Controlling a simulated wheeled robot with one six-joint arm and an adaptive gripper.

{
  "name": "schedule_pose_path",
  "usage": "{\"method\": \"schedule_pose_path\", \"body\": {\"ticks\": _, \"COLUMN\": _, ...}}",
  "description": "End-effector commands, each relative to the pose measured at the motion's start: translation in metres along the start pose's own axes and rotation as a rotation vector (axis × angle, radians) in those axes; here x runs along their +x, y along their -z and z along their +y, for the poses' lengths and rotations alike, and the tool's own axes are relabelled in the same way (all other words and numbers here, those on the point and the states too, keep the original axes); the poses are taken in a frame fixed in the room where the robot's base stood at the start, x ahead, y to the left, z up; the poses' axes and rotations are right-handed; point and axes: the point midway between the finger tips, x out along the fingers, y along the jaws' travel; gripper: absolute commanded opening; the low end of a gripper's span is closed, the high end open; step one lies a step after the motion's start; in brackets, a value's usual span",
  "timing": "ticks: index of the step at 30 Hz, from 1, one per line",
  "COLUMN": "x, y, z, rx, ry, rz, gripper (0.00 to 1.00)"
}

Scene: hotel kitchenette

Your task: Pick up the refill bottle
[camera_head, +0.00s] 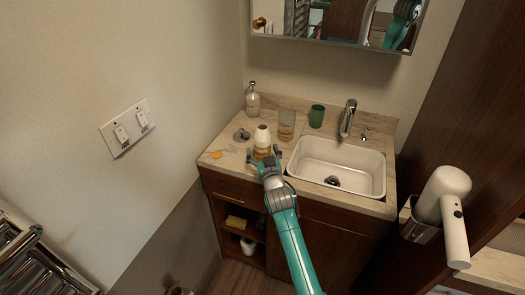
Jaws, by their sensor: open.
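A bottle with a white rounded top and amber lower part (262,137), which looks like the refill bottle, stands upright near the front left of the counter (228,158). My gripper (264,155) is open at the bottle's near side. Its fingers are spread to the left and right of the bottle's lower part. Whether they touch it cannot be told. The gripper partly hides the bottle's base.
A clear bottle (252,101) stands at the back left corner. An amber glass (287,125) and a green cup (316,116) stand behind and right. A small grey metal piece (241,135) and an orange item (216,155) lie left. The sink (340,165) is right, with its tap (347,118).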

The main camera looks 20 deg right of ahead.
Motion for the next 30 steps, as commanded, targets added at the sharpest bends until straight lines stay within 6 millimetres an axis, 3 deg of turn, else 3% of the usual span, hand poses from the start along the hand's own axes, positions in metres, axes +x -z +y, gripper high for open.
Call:
{"method": "schedule_pose_path", "body": {"ticks": 1, "x": 0.000, "y": 0.000, "z": 0.000, "rx": 0.000, "ry": 0.000, "rz": 0.000, "gripper": 0.84}}
{"method": "schedule_pose_path", "body": {"ticks": 2, "x": 0.000, "y": 0.000, "z": 0.000, "rx": 0.000, "ry": 0.000, "rz": 0.000, "gripper": 0.77}}
{"method": "schedule_pose_path", "body": {"ticks": 9, "x": 0.000, "y": 0.000, "z": 0.000, "rx": 0.000, "ry": 0.000, "rz": 0.000, "gripper": 0.17}}
{"method": "schedule_pose_path", "body": {"ticks": 20, "x": 0.000, "y": 0.002, "z": 0.000, "rx": 0.000, "ry": 0.000, "rz": 0.001, "gripper": 0.16}}
{"method": "schedule_pose_path", "body": {"ticks": 30, "x": 0.000, "y": 0.019, "z": 0.000, "rx": 0.002, "ry": 0.000, "rz": 0.002, "gripper": 0.16}}
